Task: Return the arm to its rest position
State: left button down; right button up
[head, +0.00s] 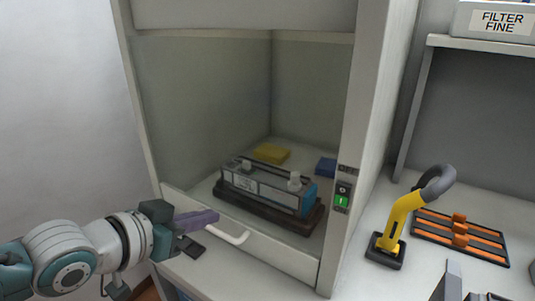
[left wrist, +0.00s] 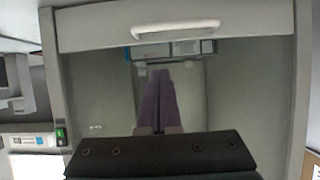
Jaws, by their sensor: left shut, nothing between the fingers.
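My left arm comes in from the left in the head view. Its gripper (head: 215,215) has purple fingers, which are shut with nothing between them. It is in front of the cabinet's lower front edge, close to the white bar handle (head: 228,234). In the left wrist view the purple fingers (left wrist: 160,72) lie together, pointing toward the cabinet, with the white handle (left wrist: 175,29) beyond their tips. I cannot tell whether the fingers touch the handle.
Inside the cabinet, a grey and blue cartridge unit (head: 265,187) sits on a dark base, with a yellow block (head: 271,153) and a blue block (head: 326,167) behind. A switch (head: 342,196) is on the right post. Right of it stand a yellow tool (head: 402,220) and an orange-slatted rack (head: 460,236).

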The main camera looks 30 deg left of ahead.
pick_arm(q)
jog(key=s+d+r+g, duration=0.1)
jog(key=s+d+g, duration=0.2)
jog(key=s, duration=0.4)
jog(key=s+d+r+m+g+p, duration=0.1)
jog(key=s+d+r+g, duration=0.2)
jog(key=s, duration=0.4)
jog(key=s+d+g, duration=0.3)
jog(key=s+d, duration=0.1)
jog(key=s, duration=0.2)
notch_tip(320, 180, up, 37)
jog(key=s+p, duration=0.1)
jog(key=p, duration=3.5)
jog(key=shift+s+r+y+p, duration=0.15)
jog(key=shift+s+y+p, duration=0.1)
jog(key=shift+y+p, duration=0.05)
jog(key=shift+a, duration=0.1)
